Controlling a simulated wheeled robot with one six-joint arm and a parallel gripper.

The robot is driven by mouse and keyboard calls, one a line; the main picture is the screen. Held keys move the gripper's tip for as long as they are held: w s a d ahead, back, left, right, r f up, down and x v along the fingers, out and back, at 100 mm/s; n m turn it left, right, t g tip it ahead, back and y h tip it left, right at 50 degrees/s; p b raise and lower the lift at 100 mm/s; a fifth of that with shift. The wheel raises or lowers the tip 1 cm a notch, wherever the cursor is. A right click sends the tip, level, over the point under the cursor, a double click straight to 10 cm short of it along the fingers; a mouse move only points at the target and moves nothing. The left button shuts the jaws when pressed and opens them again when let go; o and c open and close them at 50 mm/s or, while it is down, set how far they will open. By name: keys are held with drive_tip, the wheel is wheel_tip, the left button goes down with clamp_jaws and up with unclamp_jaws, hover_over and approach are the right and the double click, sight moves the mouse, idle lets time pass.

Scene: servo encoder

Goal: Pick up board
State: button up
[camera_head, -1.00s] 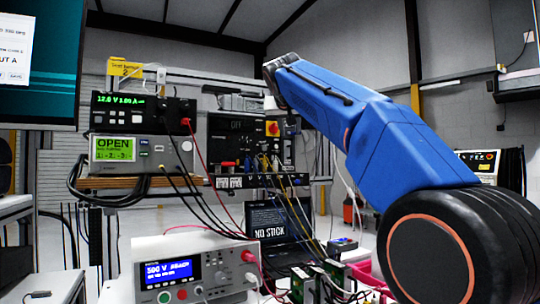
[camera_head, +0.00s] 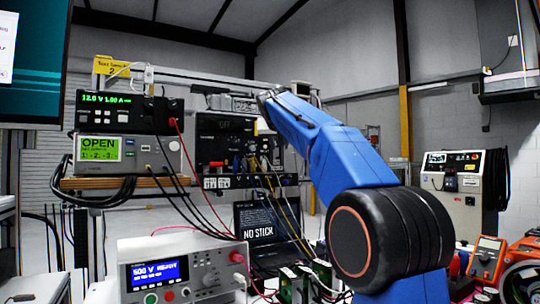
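Green circuit boards stand at the bottom middle of the view. One board (camera_head: 300,286) is at the left and another board (camera_head: 322,270) is just behind it to the right. They are small, partly cut off by the bottom edge, and wires run around them. My blue arm rises from a black round joint at the lower right and reaches up and left. Its far end is by the bench instruments, above and behind the boards. My gripper is not visible, so I cannot tell its opening or what it holds.
A white tester (camera_head: 185,270) reading 500 V stands left of the boards. Stacked power instruments (camera_head: 130,112) with hanging cables sit on a shelf at the left. A laptop (camera_head: 262,225) stands behind the boards. An orange multimeter (camera_head: 487,258) is at the lower right.

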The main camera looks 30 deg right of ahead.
sight(280, 153)
drive_tip(key=shift+f+x, duration=0.25)
drive_tip(key=shift+x, duration=2.3)
drive_tip(key=shift+a, duration=0.1)
clamp_jaws()
